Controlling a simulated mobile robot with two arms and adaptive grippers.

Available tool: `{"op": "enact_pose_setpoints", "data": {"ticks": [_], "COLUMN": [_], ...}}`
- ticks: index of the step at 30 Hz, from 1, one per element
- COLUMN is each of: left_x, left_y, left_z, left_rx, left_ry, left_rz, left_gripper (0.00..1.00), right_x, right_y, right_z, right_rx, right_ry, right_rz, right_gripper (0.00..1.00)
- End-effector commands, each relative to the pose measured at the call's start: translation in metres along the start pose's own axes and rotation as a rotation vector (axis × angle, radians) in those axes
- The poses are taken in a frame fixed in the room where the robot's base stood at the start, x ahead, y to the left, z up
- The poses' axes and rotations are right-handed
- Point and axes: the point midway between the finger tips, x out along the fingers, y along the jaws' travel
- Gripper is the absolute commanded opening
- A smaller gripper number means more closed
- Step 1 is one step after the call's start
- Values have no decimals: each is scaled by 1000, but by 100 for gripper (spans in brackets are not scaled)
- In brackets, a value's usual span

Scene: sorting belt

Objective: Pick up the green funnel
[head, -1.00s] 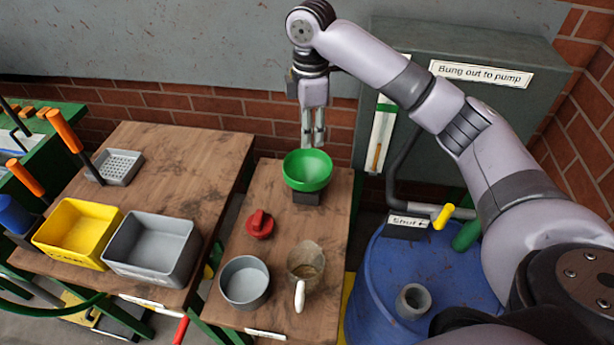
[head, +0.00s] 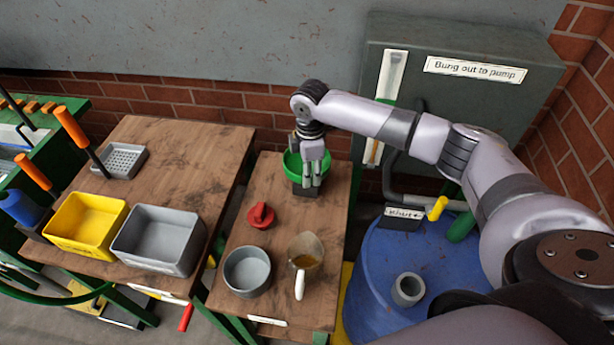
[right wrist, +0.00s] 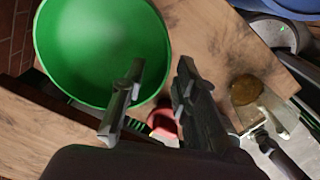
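The green funnel (head: 291,166) stands mouth up on a dark block (head: 306,190) at the far end of the right wooden table. My right gripper (head: 312,182) is in front of the funnel in the head view and hides part of it. In the right wrist view the wide round mouth of the funnel (right wrist: 100,45) fills the upper left. There the right gripper's fingers (right wrist: 155,95) are apart with nothing between them, and the left finger overlaps the funnel's rim. I cannot tell whether it touches. My left gripper is not in view.
A red knobbed part (head: 261,215), a grey bowl (head: 247,271) and a clear jug (head: 305,255) with brown contents stand nearer on the same table (head: 285,230). A blue drum (head: 400,260) is to the right. Yellow (head: 75,245) and grey bins (head: 160,262) stand left.

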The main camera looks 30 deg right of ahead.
Motion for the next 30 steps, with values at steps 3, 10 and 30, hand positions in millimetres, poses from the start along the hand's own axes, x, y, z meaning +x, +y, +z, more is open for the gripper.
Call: {"op": "enact_pose_setpoints", "data": {"ticks": [3, 10, 30], "left_x": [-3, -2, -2], "left_y": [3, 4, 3], "left_z": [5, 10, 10], "left_rx": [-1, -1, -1], "left_ry": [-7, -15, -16], "left_rz": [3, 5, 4], "left_gripper": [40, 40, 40], "right_x": [12, 15, 14], "right_y": [-1, 0, 0], "right_z": [0, 0, 0], "right_rx": [-1, -1, 0], "right_ry": [0, 1, 0], "right_rz": [-1, 1, 1], "right_gripper": [28, 28, 0]}}
